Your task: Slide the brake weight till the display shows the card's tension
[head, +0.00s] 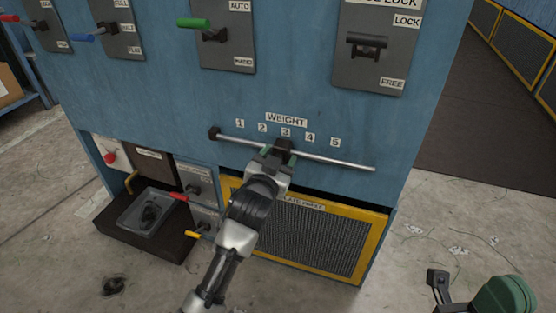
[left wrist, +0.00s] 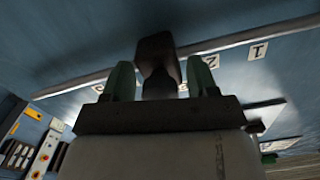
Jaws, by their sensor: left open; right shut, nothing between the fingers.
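The brake weight (head: 283,146) is a dark block on a thin metal rail (head: 340,162) under the WEIGHT label, just below the mark 3. My left gripper (head: 277,153) reaches up to it from below. In the left wrist view, the green fingers of my left gripper (left wrist: 158,82) stand open on both sides of the dark weight (left wrist: 155,55), with a small gap on each side. The rail runs behind it, with the marks 2 and 1 to the right. No lit display or tension card can be made out.
Levers with green (head: 194,22), blue (head: 84,38) and red handles sit higher on the blue panel. A yellow-framed mesh guard (head: 310,238) is below the rail. A dark tray (head: 150,212) stands lower left.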

